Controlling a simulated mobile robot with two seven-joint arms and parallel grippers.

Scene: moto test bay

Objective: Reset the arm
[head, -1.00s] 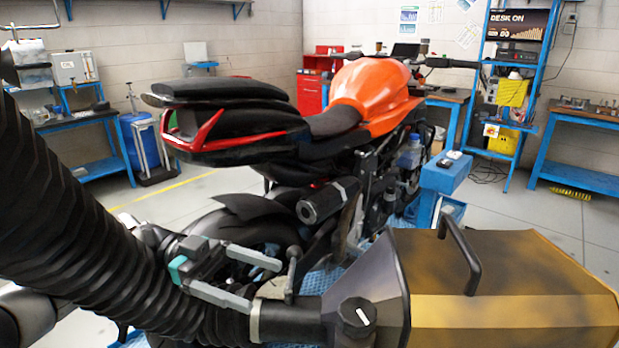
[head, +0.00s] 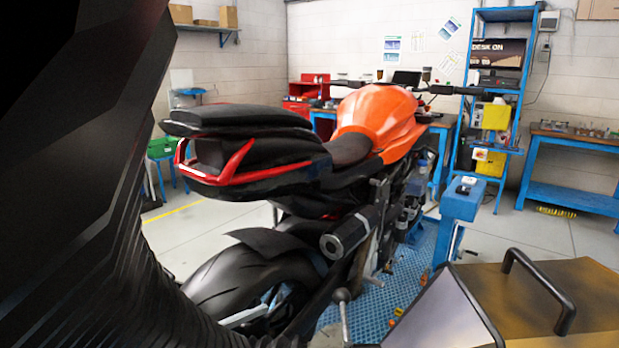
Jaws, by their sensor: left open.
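My right gripper is not in view.
An orange and black motorcycle (head: 376,112) stands on a blue platform (head: 372,305). A yellow-brown box (head: 590,290) with a black handle fills the bottom right. Blue shelving (head: 497,15) and a workbench (head: 570,175) stand behind. Grey floor is open at right.

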